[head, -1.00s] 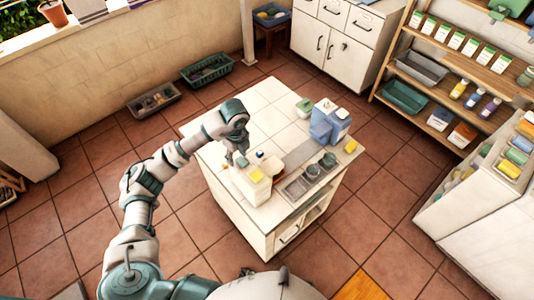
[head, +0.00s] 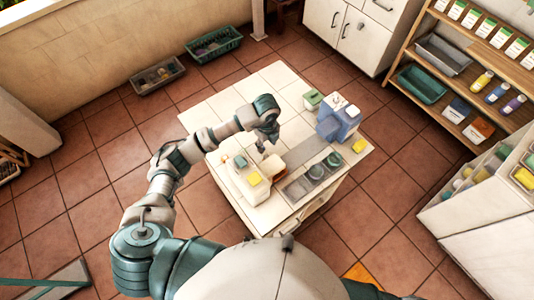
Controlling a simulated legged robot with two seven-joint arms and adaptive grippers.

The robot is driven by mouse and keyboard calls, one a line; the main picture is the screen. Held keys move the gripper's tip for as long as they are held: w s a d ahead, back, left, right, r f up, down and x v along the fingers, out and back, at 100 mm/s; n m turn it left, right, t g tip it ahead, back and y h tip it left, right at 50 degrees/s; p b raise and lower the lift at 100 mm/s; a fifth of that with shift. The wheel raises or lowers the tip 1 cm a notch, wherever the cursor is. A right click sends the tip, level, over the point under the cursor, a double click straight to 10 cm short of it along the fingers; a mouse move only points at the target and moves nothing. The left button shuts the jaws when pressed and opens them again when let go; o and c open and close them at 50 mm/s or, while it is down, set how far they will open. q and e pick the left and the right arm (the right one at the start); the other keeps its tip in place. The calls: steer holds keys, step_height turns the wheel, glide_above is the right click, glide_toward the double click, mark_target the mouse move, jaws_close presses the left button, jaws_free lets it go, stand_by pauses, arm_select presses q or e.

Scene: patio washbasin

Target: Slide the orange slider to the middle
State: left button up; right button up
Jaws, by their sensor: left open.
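A small white unit (head: 240,186) stands on the white-topped island (head: 205,112), near its front left. It carries a teal block (head: 240,161) and a yellow block (head: 253,178). An orange-tan patch (head: 280,177) shows on its right side. I cannot tell whether this is the orange slider or where the slider sits along its track. My left gripper (head: 266,150) is open, pointing down just above and behind the unit. I see no clear contact. My right gripper is out of view.
The island's back left is clear.

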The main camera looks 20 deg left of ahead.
mark_target(266, 156)
arm_select(q)
steer(key=f, duration=0.8)
steer(key=shift+a, duration=0.35)
steer(key=shift+d+f, duration=0.2)
steer(key=shift+f, duration=0.2)
jaws_close()
